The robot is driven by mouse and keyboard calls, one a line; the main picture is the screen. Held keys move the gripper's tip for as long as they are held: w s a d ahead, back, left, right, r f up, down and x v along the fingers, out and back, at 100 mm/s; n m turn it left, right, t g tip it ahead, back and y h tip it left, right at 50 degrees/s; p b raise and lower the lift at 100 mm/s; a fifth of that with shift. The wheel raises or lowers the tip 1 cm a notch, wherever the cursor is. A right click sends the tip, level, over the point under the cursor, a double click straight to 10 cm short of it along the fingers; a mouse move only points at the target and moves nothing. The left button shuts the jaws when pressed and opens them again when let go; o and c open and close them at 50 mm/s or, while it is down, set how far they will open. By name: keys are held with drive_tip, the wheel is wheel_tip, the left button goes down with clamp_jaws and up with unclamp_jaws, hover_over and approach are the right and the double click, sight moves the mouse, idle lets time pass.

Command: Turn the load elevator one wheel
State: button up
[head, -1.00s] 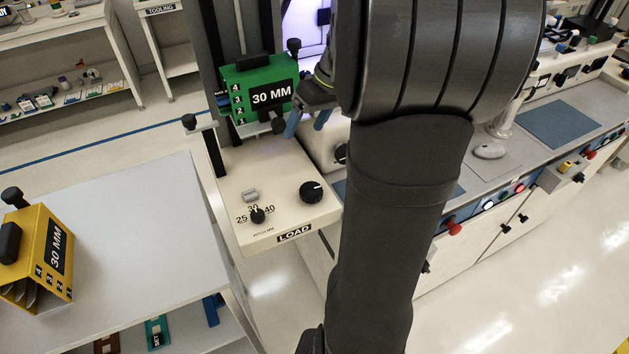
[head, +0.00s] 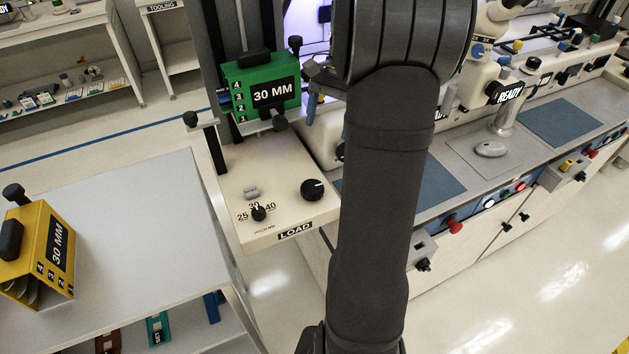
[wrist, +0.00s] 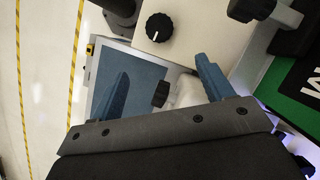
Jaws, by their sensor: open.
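The LOAD panel (head: 275,215) is cream, with a large black round knob (head: 313,190) with a white mark near its right edge. The knob also shows at the top of the wrist view (wrist: 159,27), beyond the fingers. A small black pitch selector (head: 258,214) stands at the panel's front, by the numbers 25, 30 and 40. I cannot tell which part is the elevator wheel. My gripper (wrist: 163,72) is open, its blue fingers spread with no object held. Another black knob (wrist: 160,93) lies between the fingers in the wrist view. In the head view, my arm hides most of the gripper.
A green 30 MM magazine (head: 262,92) stands behind the panel, beside my gripper. A black knob on a stem (head: 279,124) sticks out before it. A yellow 30 MM magazine (head: 40,250) stands on the grey table (head: 150,220) at left. Bench equipment is at right.

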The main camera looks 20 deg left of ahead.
sight(312, 184)
drive_tip(key=x, duration=1.6)
drive_tip(key=c, duration=1)
drive_tip(key=shift+o, duration=0.2)
drive_tip(key=n+h, duration=0.1)
drive_tip(key=n, duration=0.1)
drive_tip(key=n+h, duration=0.1)
drive_tip(key=n, duration=0.2)
drive_tip(key=shift+a+n, duration=0.2)
drive_tip(key=shift+n, duration=0.1)
drive_tip(key=o, duration=1)
drive_tip(key=shift+c, duration=0.2)
